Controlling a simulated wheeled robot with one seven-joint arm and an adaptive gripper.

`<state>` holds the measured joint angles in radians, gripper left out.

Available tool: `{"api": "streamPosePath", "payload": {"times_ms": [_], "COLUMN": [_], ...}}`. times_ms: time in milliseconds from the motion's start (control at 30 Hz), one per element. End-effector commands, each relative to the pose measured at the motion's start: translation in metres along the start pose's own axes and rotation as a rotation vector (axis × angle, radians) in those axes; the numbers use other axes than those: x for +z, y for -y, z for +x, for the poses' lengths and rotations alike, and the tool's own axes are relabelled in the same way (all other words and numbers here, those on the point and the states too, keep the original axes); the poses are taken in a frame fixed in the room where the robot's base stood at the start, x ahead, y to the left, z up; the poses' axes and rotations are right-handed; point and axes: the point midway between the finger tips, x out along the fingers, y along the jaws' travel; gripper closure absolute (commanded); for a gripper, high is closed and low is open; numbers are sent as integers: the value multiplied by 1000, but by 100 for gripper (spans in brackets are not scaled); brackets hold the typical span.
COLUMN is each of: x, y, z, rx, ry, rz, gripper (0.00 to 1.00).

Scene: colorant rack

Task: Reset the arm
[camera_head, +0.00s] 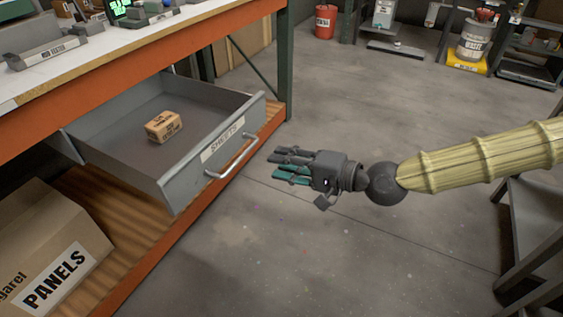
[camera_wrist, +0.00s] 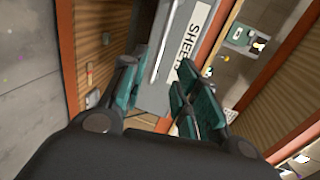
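My gripper (camera_head: 292,166) hangs in the air in front of the open drawer, to the right of its handle and apart from it. Its teal-padded fingers point left toward the drawer. In the wrist view my gripper (camera_wrist: 160,88) has its fingers spread with a gap between them and nothing held. My arm reaches in from the right edge of the head view.
The grey drawer (camera_head: 178,198), labelled SHEETS, is pulled out under the orange-edged bench and holds a small brown box (camera_head: 163,126). Its handle (camera_head: 232,158) faces me. A PANELS carton (camera_head: 45,250) sits on the lower shelf. Open floor lies below my gripper.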

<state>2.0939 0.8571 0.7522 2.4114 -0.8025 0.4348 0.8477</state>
Motion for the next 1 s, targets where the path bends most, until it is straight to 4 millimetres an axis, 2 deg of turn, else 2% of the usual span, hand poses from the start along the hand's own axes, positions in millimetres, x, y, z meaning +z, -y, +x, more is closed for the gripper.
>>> {"api": "streamPosePath", "payload": {"times_ms": [333, 467, 567, 733, 867, 1000], "x": [0, 5, 15, 42, 63, 86], "y": [0, -16, -47, -127, -189, -251], "z": [0, 4, 9, 12, 5, -12], "rx": [1, 28, 87, 243, 372, 512], "ry": [0, 5, 14, 34, 51, 74], "rz": [0, 5, 14, 26, 22, 3], "gripper": [69, 69, 69, 69, 69, 69]}}
